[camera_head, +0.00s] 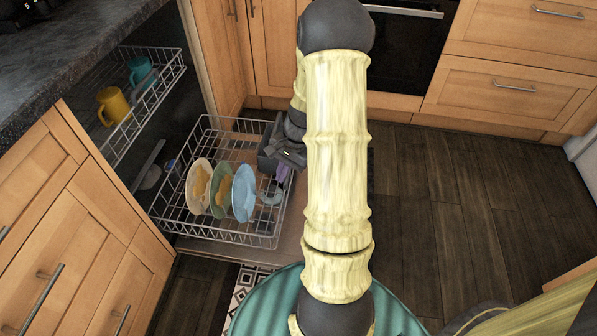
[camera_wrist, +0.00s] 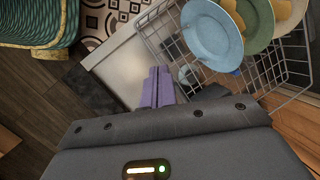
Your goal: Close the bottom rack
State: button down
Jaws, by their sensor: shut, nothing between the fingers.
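The bottom rack (camera_head: 232,240) is a wire basket, pulled out of the dishwasher over its lowered door (camera_head: 284,247). It holds a cream plate (camera_head: 198,190), a green plate (camera_head: 220,192) and a light blue plate (camera_head: 243,194). My gripper (camera_head: 281,174) is at the rack's right side, with its purple fingers pointing down. In the wrist view the fingers (camera_wrist: 157,88) are together and empty, beside the rack's wire edge (camera_wrist: 262,78). I cannot tell whether they touch the rack. My arm hides part of the area to the right.
The upper rack (camera_head: 165,92) is also out and holds a yellow mug (camera_head: 113,105) and a teal mug (camera_head: 140,70). Wooden cabinets (camera_head: 75,215) flank the opening. A patterned rug (camera_head: 248,281) lies before the door. Dark floor (camera_head: 470,200) on the right is clear.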

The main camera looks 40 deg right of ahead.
jog(key=s+d+f+m+t+y+p, duration=0.1)
jog(key=d+f+m+t+p, duration=0.1)
jog(key=d+f+m, duration=0.3)
jog(key=s+d+f+m+t+y+p, duration=0.1)
jog(key=d+f+m+t+y+p, duration=0.1)
jog(key=d+m, duration=0.6)
jog(key=d+f+t+p, duration=0.1)
jog(key=d+f+t, duration=0.1)
jog(key=d, duration=0.3)
jog(key=shift+d+f+m+t+p, duration=0.2)
jog(key=shift+f+m+t+p, duration=0.15)
jog(key=shift+f+m, duration=0.1)
jog(key=w+a+f+b, duration=0.4)
jog(key=w+a+f, duration=0.1)
jog(key=w+a, duration=0.3)
jog(key=shift+a+f, duration=0.15)
jog(key=shift+f, duration=0.1)
jog(key=shift+w, duration=0.1)
